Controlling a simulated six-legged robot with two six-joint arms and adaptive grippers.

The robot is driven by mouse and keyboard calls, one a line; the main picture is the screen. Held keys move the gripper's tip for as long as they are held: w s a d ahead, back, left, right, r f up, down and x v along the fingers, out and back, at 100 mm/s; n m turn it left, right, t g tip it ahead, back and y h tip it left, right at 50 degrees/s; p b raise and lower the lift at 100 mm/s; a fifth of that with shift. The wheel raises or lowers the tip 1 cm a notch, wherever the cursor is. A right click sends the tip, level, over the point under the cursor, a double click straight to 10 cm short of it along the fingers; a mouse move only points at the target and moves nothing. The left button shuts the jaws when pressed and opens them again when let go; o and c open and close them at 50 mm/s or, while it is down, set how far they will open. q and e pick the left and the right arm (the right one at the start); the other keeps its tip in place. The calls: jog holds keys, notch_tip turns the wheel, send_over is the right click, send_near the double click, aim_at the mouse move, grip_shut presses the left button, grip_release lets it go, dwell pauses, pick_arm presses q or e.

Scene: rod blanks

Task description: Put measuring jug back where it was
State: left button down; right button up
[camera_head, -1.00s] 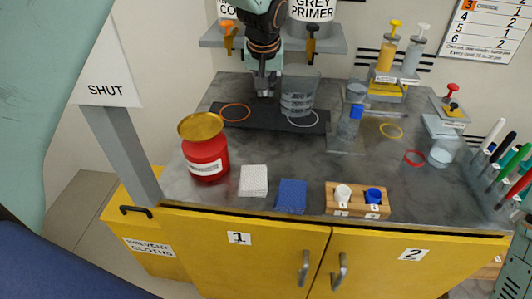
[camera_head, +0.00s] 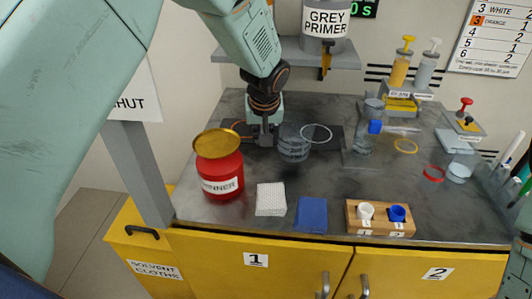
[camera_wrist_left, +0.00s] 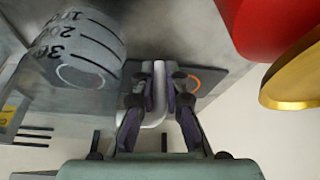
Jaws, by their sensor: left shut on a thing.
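The measuring jug (camera_head: 292,143) is a grey see-through cup with dark scale lines. My left gripper (camera_head: 266,138) is shut on its handle, at the jug's left side. In the left wrist view the jug (camera_wrist_left: 82,48) is at the upper left, with its scale numbers showing, and the handle lies between the fingers (camera_wrist_left: 158,95). The jug is in front and left of the white ring (camera_head: 316,133) on the dark mat (camera_head: 336,143). I cannot tell whether it touches the surface. An orange ring (camera_head: 240,127) is partly hidden behind my arm. My right gripper is out of view.
A red tin with a gold lid (camera_head: 219,168) stands close at the left front. A clear item with a blue part (camera_head: 366,133) stands to the right. White (camera_head: 270,199) and blue (camera_head: 311,213) pads and a wooden holder (camera_head: 380,219) line the front edge.

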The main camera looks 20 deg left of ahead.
pick_arm(q)
jog(key=shift+w+f, duration=0.1)
jog(key=shift+f, duration=0.45)
jog(key=f, duration=0.1)
jog(key=s+f+b, duration=0.1)
jog(key=shift+d+f, duration=0.15)
jog(key=shift+f, duration=0.2)
jog(key=shift+w+a+f, duration=0.2)
jog(key=shift+w+f, duration=0.15)
jog(key=shift+w, duration=0.05)
jog(key=shift+s+d, duration=0.15)
jog(key=shift+s, duration=0.2)
jog(key=c, duration=1.7)
grip_release()
jog(key=shift+w, duration=0.1)
jog(key=shift+c, duration=0.2)
jog(key=o, duration=0.3)
jog(key=shift+w+f, duration=0.2)
jog(key=shift+f, duration=0.05)
jog(key=shift+o, duration=0.2)
jog(key=shift+s+r, duration=0.25)
jog(key=shift+w+r, duration=0.15)
jog(key=shift+r, duration=0.3)
jog(key=p+v, duration=0.3)
jog(key=v, duration=0.8)
jog(key=shift+s+r, duration=0.25)
jog(key=shift+s, duration=0.15)
